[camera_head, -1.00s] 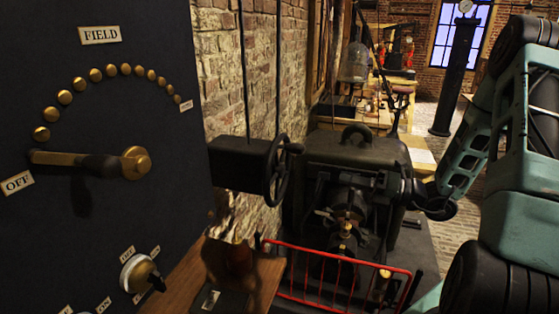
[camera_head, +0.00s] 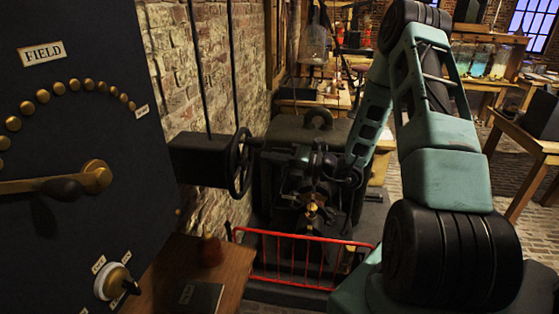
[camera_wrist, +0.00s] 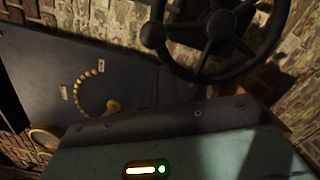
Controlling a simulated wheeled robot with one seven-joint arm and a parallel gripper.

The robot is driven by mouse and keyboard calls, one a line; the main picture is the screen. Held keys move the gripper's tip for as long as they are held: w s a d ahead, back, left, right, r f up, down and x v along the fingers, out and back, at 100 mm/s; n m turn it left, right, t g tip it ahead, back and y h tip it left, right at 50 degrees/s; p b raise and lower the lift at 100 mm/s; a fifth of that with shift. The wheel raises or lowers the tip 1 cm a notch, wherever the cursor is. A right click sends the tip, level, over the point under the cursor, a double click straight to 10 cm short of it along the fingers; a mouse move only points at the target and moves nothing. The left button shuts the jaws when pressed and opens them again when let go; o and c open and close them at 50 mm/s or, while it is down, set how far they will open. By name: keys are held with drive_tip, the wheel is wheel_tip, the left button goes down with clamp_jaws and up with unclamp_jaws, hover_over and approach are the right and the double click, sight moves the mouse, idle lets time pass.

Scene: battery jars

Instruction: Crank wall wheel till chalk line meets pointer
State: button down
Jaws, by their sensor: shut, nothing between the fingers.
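The black spoked wall wheel (camera_head: 240,162) stands on edge at the right end of a dark box (camera_head: 200,160) by the brick wall. A round crank knob (camera_head: 258,143) sticks out from its rim. In the wrist view the wheel (camera_wrist: 208,38) fills the top right, with its knob (camera_wrist: 153,35) at its left. My gripper (camera_head: 306,160) is dark against the dark machine, to the right of the wheel and apart from it. It is shut and empty; its fingertips are hard to make out. I see no chalk line or pointer in either view.
A black FIELD panel (camera_head: 75,140) with brass studs and a lever stands at left. A wooden desk (camera_head: 160,265) lies below the wheel. A red railing (camera_head: 300,262) fronts the dark machine (camera_head: 285,135). A table (camera_head: 520,145) stands at right.

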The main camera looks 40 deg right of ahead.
sight(263, 146)
drive_tip(key=shift+w+d+r, duration=0.3)
drive_tip(key=shift+w+d, duration=0.05)
drive_tip(key=shift+w, duration=0.1)
drive_tip(key=shift+w+d+r+p, duration=0.5)
drive_tip(key=shift+d+r+p, duration=0.05)
drive_tip(key=shift+p, duration=0.25)
drive_tip(key=shift+f, duration=0.15)
